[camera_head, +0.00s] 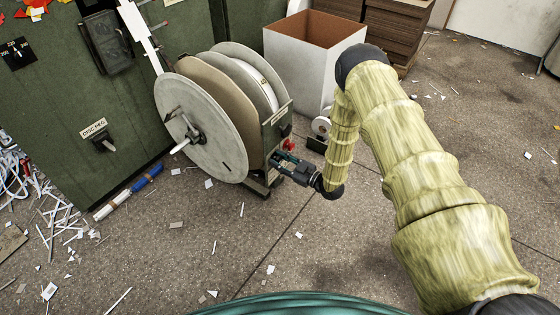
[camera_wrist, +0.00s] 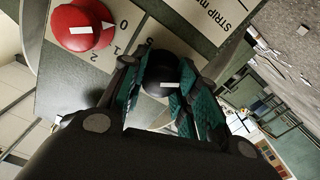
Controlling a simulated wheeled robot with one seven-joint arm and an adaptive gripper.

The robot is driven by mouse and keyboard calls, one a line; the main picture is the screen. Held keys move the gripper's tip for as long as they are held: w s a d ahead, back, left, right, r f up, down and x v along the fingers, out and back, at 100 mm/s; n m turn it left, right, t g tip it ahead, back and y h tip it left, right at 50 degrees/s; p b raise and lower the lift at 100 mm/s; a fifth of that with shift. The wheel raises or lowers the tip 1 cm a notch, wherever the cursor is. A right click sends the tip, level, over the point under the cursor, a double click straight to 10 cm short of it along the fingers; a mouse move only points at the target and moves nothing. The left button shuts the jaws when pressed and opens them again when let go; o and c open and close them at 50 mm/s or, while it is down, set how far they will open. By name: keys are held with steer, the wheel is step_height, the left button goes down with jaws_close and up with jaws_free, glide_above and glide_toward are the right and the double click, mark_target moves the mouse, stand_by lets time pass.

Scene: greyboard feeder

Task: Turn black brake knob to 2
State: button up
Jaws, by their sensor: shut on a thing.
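The black brake knob (camera_wrist: 161,69) is between the teal-padded fingers of my gripper (camera_wrist: 163,88) in the wrist view. The gripper is shut on it. A short white mark shows on the knob's near side; the fingers hide much of the scale around it, so I cannot tell its setting. In the head view my gripper (camera_head: 284,160) is at the lower right end of the reel feeder (camera_head: 270,180), and I cannot make out the black knob there.
A red knob (camera_wrist: 82,27) sits close by on the same panel, with a white pointer towards 0. The panel carries a "STRIP M…" label (camera_wrist: 236,14). A white box (camera_head: 312,70) stands behind the feeder. Paper scraps litter the open floor.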

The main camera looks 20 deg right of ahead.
steer(key=m+p, duration=0.2)
steer(key=m, duration=0.2)
steer(key=shift+r, duration=0.1)
steer(key=m+p, duration=0.1)
steer(key=m, duration=0.4)
steer(key=shift+d+m, duration=0.1)
steer(key=shift+m, duration=0.3)
steer(key=m, duration=0.9)
steer(key=shift+f+m, duration=0.2)
steer(key=shift+m, duration=0.1)
steer(key=o, duration=1)
steer(key=shift+d, duration=0.1)
